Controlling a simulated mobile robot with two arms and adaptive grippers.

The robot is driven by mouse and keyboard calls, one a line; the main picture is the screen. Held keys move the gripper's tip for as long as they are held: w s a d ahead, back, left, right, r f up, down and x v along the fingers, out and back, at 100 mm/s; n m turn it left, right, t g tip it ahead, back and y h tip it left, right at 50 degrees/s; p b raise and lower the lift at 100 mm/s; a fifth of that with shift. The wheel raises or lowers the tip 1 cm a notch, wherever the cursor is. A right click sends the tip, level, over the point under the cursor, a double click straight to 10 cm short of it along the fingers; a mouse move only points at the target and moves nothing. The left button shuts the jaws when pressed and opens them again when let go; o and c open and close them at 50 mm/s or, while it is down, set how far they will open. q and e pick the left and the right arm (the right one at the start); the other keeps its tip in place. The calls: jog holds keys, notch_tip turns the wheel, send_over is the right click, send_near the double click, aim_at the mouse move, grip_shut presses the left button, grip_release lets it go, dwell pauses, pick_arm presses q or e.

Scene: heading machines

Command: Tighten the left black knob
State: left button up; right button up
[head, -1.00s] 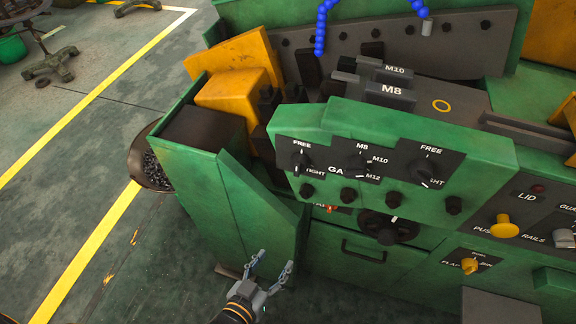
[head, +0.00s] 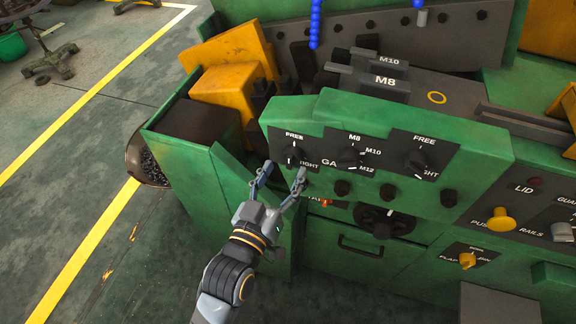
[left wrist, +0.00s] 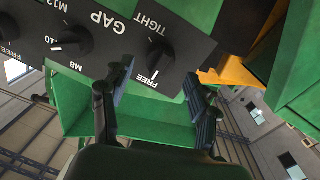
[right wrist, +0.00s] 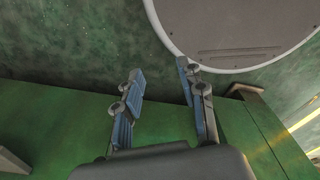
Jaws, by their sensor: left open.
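The left black knob (head: 293,155) sits on the black FREE/TIGHT plate at the left end of the green control panel (head: 455,205). In the left wrist view the knob (left wrist: 158,52) shows its white mark pointing toward FREE. My left gripper (head: 283,175) is open and empty, its fingers just below and in front of the knob, apparently not touching it. In the left wrist view the knob appears beyond the gap between the fingertips (left wrist: 157,80). My right gripper (right wrist: 161,73) shows only in the right wrist view, open and empty.
The middle knob (head: 350,155) and the right knob (head: 416,161) are on the same panel. A row of dark bolts lies below them, close to my left fingers. A black handwheel (head: 385,222) is lower down. A round grey plate (right wrist: 235,30) lies beyond my right fingers.

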aim_at(288, 164)
pick_arm(q)
jog(key=x, duration=0.2)
jog(key=shift+w+b, duration=0.3)
jog(key=shift+w, duration=0.1)
jog(key=shift+w+d, duration=0.15)
pick_arm(e)
jog(key=shift+d+f, duration=0.35)
jog(key=shift+f, duration=0.1)
jog(key=shift+d, duration=0.2)
pick_arm(q)
jog(key=c, duration=1.2)
pick_arm(e)
jog(key=shift+r, duration=0.15)
